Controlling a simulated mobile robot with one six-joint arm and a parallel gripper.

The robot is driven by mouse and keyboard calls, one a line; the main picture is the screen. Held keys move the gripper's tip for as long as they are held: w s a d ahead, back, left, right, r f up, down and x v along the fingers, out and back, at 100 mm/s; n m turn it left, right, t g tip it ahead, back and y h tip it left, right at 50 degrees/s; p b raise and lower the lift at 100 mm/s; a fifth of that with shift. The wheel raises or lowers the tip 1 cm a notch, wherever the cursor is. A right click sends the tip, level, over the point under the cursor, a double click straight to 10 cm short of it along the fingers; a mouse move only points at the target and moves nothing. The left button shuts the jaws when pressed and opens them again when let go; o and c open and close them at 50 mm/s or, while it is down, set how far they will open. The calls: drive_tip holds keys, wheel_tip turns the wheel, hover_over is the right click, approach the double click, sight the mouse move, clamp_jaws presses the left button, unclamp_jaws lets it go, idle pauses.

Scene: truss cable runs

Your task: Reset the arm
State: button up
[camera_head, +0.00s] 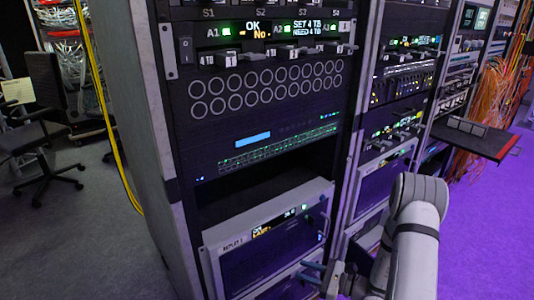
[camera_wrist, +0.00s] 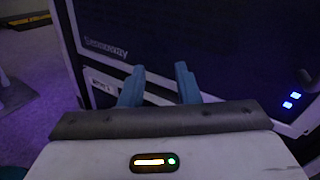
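My gripper (camera_head: 317,274) is low at the right of the front rack in the head view, close to the front of a grey-framed unit (camera_head: 270,232). In the wrist view my gripper (camera_wrist: 158,84) shows two blue fingers standing apart, with nothing between them. A dark panel with pale lettering (camera_wrist: 180,40) lies just beyond the fingertips. I cannot tell if a finger touches it. My grey arm (camera_head: 415,230) comes in from the lower right of the head view.
A tall equipment rack (camera_head: 265,90) fills the middle, with a second rack (camera_head: 400,75) to its right. A dark shelf with a red edge (camera_head: 475,137) juts out at the right. A yellow cable (camera_head: 108,125) hangs down the left side. An office chair (camera_head: 45,130) stands on open floor at left.

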drive_tip(key=s+a+r+n+g+h+p, duration=0.2)
drive_tip(key=s+r+n+g+p, duration=0.15)
drive_tip(key=r, duration=0.55)
drive_tip(key=s+a+r+n+g+h+p, duration=0.1)
drive_tip(key=s+a+r+n+g+p, duration=0.15)
drive_tip(key=s+r+n, duration=0.45)
drive_tip(key=s+a+r+n+g+h+p, duration=0.15)
drive_tip(key=r+g+p, duration=0.25)
drive_tip(key=r, duration=0.7)
drive_tip(key=s+d+r+n+t+h+p, duration=0.1)
drive_tip(key=s+d+r+n+h+p, duration=0.2)
drive_tip(key=r, duration=0.4)
drive_tip(key=s+d+r+n+t+h+p, duration=0.2)
drive_tip(key=s+r+n+h+p, duration=0.1)
drive_tip(key=r, duration=0.4)
drive_tip(key=s+d+r+n+t+h+p, duration=0.1)
drive_tip(key=s+d+r+n+h+p, duration=0.2)
drive_tip(key=r+h+p, duration=0.2)
wheel_tip(320, 180, up, 3)
drive_tip(key=shift+s+d+f+t+p, duration=0.15)
drive_tip(key=shift+s+d+t+p, duration=0.15)
drive_tip(key=shift+t+p, duration=0.15)
